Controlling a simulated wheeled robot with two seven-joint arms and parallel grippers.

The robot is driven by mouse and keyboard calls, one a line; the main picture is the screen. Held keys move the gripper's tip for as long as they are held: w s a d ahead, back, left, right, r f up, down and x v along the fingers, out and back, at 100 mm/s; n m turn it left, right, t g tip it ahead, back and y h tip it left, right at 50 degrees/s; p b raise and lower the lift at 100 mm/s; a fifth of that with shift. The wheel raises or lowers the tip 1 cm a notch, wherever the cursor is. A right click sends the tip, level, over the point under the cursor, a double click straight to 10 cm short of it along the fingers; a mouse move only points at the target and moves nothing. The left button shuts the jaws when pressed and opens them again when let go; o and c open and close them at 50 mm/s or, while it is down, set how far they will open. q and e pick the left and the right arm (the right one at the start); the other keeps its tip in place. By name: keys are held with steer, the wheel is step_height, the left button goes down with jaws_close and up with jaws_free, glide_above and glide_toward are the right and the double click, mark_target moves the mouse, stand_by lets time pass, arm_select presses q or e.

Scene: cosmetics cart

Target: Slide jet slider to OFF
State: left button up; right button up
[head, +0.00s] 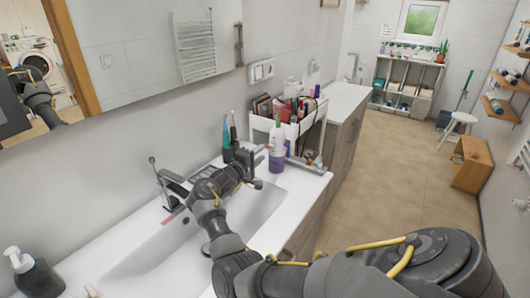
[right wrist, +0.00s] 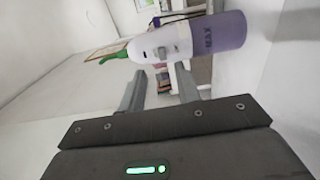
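A water flosser with a white body and a purple tank marked MAX stands upright on the white counter, right of the basin, in the head view (head: 277,152). In the right wrist view the flosser (right wrist: 200,38) lies sideways across the top. A small grey piece (right wrist: 163,53) on its white body looks like the jet slider; its setting cannot be read. My right gripper (head: 260,166) is beside the flosser, on its left. In the right wrist view its two fingers (right wrist: 158,76) are apart with nothing between them, pointing at the white body. My left gripper is not in view.
A white rack (head: 290,125) of cosmetics stands behind the flosser. A toothbrush (head: 226,133) is left of it. The basin (head: 255,212) and tap (head: 170,190) lie under and left of my right arm. A soap bottle (head: 35,275) stands at the front left.

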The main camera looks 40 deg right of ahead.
steer(key=v, duration=0.5)
steer(key=shift+a+b, duration=0.3)
steer(key=shift+b, duration=0.1)
steer(key=shift+a, duration=0.1)
